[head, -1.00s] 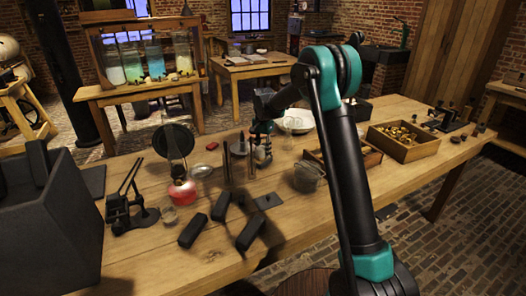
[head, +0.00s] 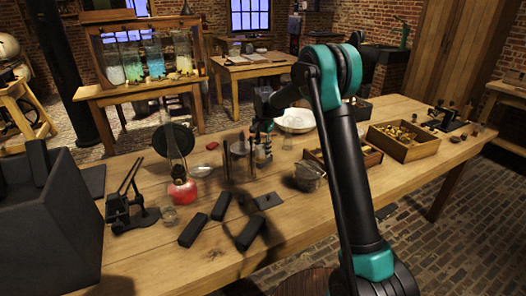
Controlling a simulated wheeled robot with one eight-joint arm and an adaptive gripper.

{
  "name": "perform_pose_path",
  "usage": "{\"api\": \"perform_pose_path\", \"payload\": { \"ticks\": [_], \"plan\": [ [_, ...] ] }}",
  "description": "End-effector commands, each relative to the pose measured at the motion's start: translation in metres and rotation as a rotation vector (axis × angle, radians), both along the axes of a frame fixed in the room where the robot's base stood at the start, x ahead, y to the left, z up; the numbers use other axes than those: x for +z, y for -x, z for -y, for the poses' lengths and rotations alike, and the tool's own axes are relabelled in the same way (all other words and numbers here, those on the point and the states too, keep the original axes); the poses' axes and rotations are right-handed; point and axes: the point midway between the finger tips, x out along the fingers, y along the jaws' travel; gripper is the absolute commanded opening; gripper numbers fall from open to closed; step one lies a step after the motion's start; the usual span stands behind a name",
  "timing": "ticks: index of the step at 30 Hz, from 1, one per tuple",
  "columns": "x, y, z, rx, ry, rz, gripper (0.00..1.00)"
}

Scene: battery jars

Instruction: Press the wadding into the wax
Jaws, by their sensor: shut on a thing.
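My gripper (head: 263,152) points down over the middle of the workbench, small in the head view and partly covered by its own dark links. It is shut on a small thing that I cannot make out. Dark upright rods and a dark cylinder (head: 239,148) stand just left of it, and I cannot tell whether they touch it. I cannot pick out the wadding or the wax for certain at this size. A clear glass vessel (head: 287,141) is just right of the gripper.
A lamp with a red base (head: 182,191), several black blocks (head: 250,233) and a metal pot (head: 308,177) surround the work spot. A white bowl (head: 296,120) is behind. A wooden box of brass parts (head: 404,140) is at right.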

Motion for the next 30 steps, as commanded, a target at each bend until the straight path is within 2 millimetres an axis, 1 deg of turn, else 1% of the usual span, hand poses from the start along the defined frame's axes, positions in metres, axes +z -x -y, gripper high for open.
{"api": "perform_pose_path", "payload": {
  "ticks": [6, 24, 30],
  "plan": [
    [0.017, 0.0, 0.0, 0.0, 0.0, 0.0, 0.12],
    [0.06, 0.0, 0.0, 0.0, 0.0, 0.0, 0.12],
    [0.066, 0.0, 0.0, 0.0, 0.0, 0.0, 0.12]
  ]
}}
